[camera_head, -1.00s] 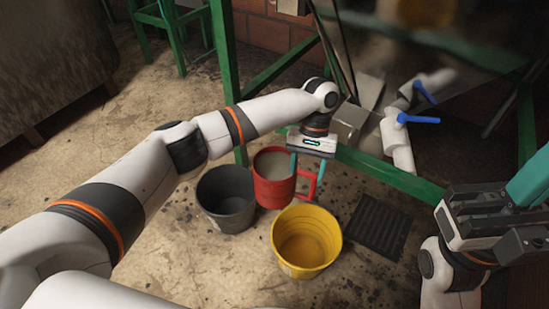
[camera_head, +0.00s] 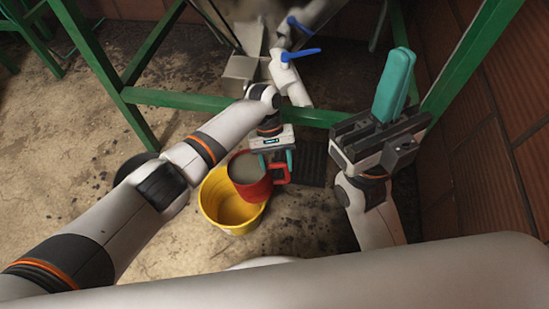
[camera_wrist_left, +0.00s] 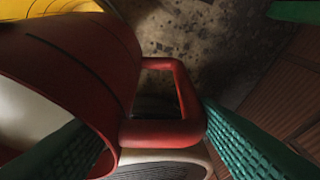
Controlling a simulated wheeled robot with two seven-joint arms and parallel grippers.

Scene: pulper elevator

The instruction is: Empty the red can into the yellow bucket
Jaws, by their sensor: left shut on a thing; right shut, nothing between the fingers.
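The red can (camera_head: 243,189) is held over the right part of the yellow bucket (camera_head: 216,203). Its open top shows a pale grey inside, and I cannot tell how full it is or how far it tilts. My left gripper (camera_head: 276,161) is shut on the can's red handle on the right side. In the left wrist view, the handle (camera_wrist_left: 165,130) lies between the green fingers, with the can body (camera_wrist_left: 75,65) to the left and the yellow bucket (camera_wrist_left: 50,8) at the top left. My right gripper (camera_head: 405,52) is shut and empty, fingers pointing up.
A dark bucket (camera_head: 135,164) stands left of the yellow bucket, mostly behind my left arm. A dark floor grate (camera_head: 312,165) lies to the right. Green frame bars (camera_head: 190,99) and pipes with blue-handled valves (camera_head: 298,54) stand behind. A brick wall is at right.

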